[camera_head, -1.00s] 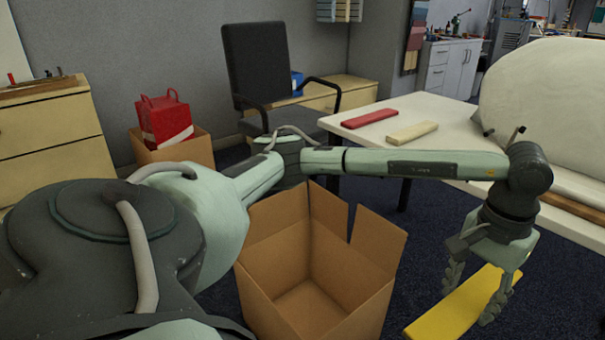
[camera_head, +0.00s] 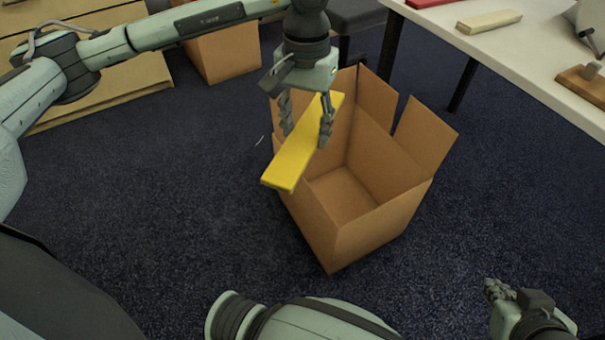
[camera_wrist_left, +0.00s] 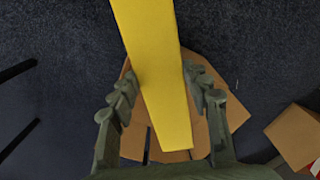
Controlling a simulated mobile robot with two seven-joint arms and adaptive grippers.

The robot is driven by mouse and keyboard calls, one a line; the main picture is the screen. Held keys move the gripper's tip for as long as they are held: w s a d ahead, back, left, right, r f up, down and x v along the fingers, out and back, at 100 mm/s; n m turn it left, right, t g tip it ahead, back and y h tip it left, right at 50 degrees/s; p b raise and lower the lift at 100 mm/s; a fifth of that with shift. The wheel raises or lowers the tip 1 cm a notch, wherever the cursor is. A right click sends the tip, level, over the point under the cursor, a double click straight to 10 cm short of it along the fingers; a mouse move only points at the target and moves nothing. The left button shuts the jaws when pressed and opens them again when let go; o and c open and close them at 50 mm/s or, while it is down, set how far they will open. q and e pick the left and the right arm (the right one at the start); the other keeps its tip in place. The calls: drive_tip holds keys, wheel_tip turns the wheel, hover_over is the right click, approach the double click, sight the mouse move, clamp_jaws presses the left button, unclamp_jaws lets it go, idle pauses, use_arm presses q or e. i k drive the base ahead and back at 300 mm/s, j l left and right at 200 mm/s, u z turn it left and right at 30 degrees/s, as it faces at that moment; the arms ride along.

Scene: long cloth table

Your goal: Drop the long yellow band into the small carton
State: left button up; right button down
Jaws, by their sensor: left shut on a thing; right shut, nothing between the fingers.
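The long yellow band (camera_head: 297,150) is a flat bar gripped by my left gripper (camera_head: 307,125). The left fingers are shut on it, and it hangs tilted over the left part of the open carton (camera_head: 377,228), its near end reaching past the carton's left side. The band also fills the middle of the left wrist view (camera_wrist_left: 158,75), between the two fingers (camera_wrist_left: 160,95), with carton flaps (camera_wrist_left: 135,150) behind it. The carton stands on the floor with its flaps up, and its visible floor is bare. My right gripper (camera_head: 497,290) is shut and empty at the lower right.
Another carton (camera_head: 222,55) stands at the back left beside wooden drawers (camera_head: 110,90). The white table (camera_head: 540,60) with a pale bar (camera_head: 489,21) and part of a red bar (camera_head: 432,2) is at the upper right. Dark carpet (camera_head: 150,190) around the small carton is clear.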

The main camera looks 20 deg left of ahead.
sight(334, 214)
drive_tip(key=l+u, duration=0.35)
drive_tip(key=i+l+u, duration=0.1)
drive_tip(key=u, duration=0.25)
drive_tip(key=l+u, duration=0.35)
drive_tip(key=k+l+u, duration=0.1)
drive_tip(key=l, duration=0.35)
drive_tip(key=k+l+u, duration=0.15)
drive_tip(key=l, duration=0.3)
drive_tip(key=l+u, duration=0.1)
drive_tip(key=l, duration=0.3)
drive_tip(key=k, duration=0.05)
